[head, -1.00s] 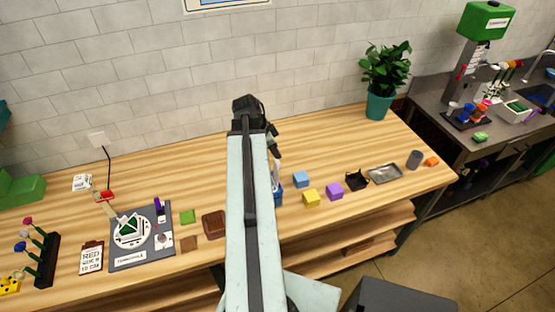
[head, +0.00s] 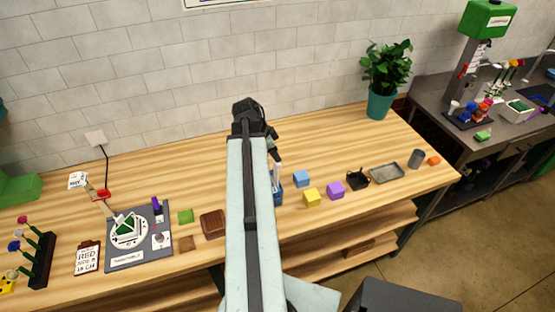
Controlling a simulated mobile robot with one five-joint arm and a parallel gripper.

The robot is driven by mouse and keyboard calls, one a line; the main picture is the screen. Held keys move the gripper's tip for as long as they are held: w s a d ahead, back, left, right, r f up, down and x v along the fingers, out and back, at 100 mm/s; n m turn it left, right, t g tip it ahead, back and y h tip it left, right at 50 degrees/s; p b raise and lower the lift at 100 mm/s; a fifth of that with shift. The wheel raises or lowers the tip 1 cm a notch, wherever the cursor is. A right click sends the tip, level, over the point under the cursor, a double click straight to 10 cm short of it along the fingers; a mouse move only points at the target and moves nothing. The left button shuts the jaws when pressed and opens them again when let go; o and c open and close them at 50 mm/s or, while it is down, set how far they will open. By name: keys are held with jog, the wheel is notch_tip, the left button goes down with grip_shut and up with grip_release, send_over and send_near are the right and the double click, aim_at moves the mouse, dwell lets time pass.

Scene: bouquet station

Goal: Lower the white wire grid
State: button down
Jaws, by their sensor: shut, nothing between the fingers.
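My gripper (head: 274,150) is at the far end of my raised arm, dark and small in the head view. It is shut and empty, above the middle of the wooden bench. At the left, a grey board (head: 118,261) carries a round white disc (head: 145,236) with a green piece (head: 126,228) on it. I cannot clearly make out a white wire grid there; the detail is too small. A beige strip (head: 103,207) slants down toward the disc. My gripper is well to the right of this board and touches nothing visible.
My arm partly hides a blue container (head: 279,193). A potted plant (head: 385,75) stands at the back right.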

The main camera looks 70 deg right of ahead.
aim_at(274, 162)
jog(key=shift+f+b, duration=0.55)
jog(key=shift+f, duration=0.15)
jog(key=shift+f+b, duration=1.5)
jog(key=shift+f+b, duration=0.8)
notch_tip(274, 162, up, 5)
jog(key=p, duration=0.5)
jog(key=shift+r, duration=0.15)
